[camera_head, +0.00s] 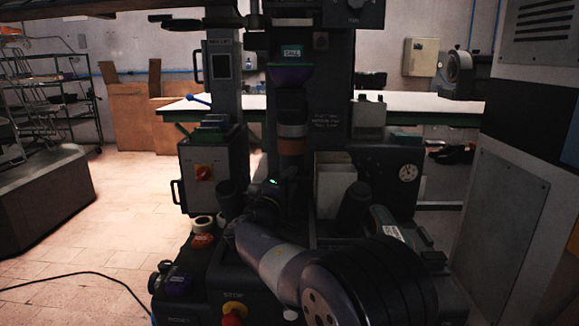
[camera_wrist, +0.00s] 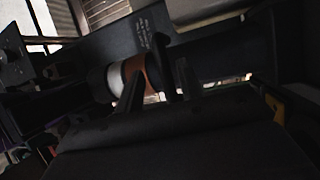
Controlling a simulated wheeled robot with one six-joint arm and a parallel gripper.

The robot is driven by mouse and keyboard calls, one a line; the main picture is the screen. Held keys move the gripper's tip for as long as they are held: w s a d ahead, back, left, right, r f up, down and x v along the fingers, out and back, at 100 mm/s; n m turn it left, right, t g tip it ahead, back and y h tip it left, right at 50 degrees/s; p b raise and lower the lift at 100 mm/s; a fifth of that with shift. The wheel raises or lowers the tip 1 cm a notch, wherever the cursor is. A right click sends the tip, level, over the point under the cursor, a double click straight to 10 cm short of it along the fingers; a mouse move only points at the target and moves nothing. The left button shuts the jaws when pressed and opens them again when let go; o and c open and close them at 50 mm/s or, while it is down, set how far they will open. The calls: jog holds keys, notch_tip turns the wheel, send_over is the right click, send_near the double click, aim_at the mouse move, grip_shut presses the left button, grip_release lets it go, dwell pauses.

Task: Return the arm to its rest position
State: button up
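My arm (camera_head: 275,258) reaches from the lower right of the head view up and left toward the heel press. Its far end is dark against the press, near a small green light, and its fingers cannot be made out there. In the wrist view, the two dark fingers of my gripper (camera_wrist: 158,85) stand apart, and I see nothing held between them. The dark press cylinder (camera_head: 291,112) with a white and an orange band stands upright beyond the arm's end. Its bands (camera_wrist: 130,74) lie just behind the fingers in the wrist view; contact cannot be judged.
A purple and green part (camera_head: 290,76) hangs above the cylinder. A control box with a red switch (camera_head: 204,173) stands left. A grey cabinet (camera_head: 500,230) stands right; the left floor is mostly clear.

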jog(key=s+a+f+p, duration=0.1)
jog(key=s+a+p, duration=0.15)
jog(key=s, duration=0.95)
jog(key=s+a+f+p, duration=0.1)
jog(key=s+a, duration=0.2)
jog(key=s, duration=0.9)
jog(key=d+r+m+g+p, duration=0.1)
jog(key=d+p, duration=0.1)
jog(key=d, duration=0.2)
jog(key=d+r+m+g+h+p, duration=0.1)
jog(key=d+g+p, duration=0.1)
jog(key=d, duration=0.2)
jog(key=s+d+r+g+h+p, duration=0.1)
jog(key=d+g+p, duration=0.1)
jog(key=d, duration=0.3)
jog(key=shift+r+m+p, duration=0.35)
jog(key=shift+m+p, duration=0.05)
jog(key=shift+p, duration=0.1)
jog(key=shift+s, duration=0.1)
